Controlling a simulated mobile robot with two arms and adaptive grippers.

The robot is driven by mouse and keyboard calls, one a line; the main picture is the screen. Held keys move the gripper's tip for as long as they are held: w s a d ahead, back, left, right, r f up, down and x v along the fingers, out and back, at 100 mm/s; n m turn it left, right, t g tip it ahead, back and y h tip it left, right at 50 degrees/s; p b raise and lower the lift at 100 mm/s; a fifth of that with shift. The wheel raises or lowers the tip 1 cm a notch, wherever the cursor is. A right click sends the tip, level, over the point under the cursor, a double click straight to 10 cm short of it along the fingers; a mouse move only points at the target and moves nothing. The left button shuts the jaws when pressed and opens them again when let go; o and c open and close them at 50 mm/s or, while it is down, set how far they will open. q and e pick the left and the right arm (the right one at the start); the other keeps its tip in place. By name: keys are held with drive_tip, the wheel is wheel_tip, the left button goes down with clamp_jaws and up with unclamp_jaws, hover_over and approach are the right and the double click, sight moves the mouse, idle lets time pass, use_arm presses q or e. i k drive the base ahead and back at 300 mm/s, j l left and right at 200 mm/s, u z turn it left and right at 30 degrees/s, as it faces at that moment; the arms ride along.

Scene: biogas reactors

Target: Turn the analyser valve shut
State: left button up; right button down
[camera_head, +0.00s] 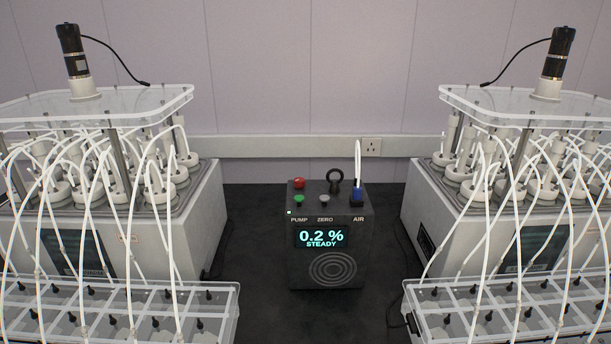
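The analyser (330,262) is a dark box on the black bench between two reactor units. Its screen (321,237) reads "0.2 %" and "STEADY". On its top right, above the label "AIR", is a small blue fitting (355,194) on a black base, with a white tube (358,158) rising from it. This looks like the valve; I cannot tell its turn position. A black ring-shaped part (334,179) stands behind the buttons. A green button (299,200) is above "PUMP", and a grey one (325,200) above "ZERO". Neither gripper is in view.
A red button (299,183) is on the analyser's top. Reactor units with many white tubes stand left (130,235) and right (460,225). Clear racks (215,290) (425,290) stand in front of them. Bare bench (260,235) shows beside the analyser.

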sight(299, 182)
drive_tip(key=l+z, duration=0.45)
drive_tip(key=i+l+z, duration=0.15)
drive_tip(key=l+z, duration=0.2)
drive_tip(key=z, duration=0.15)
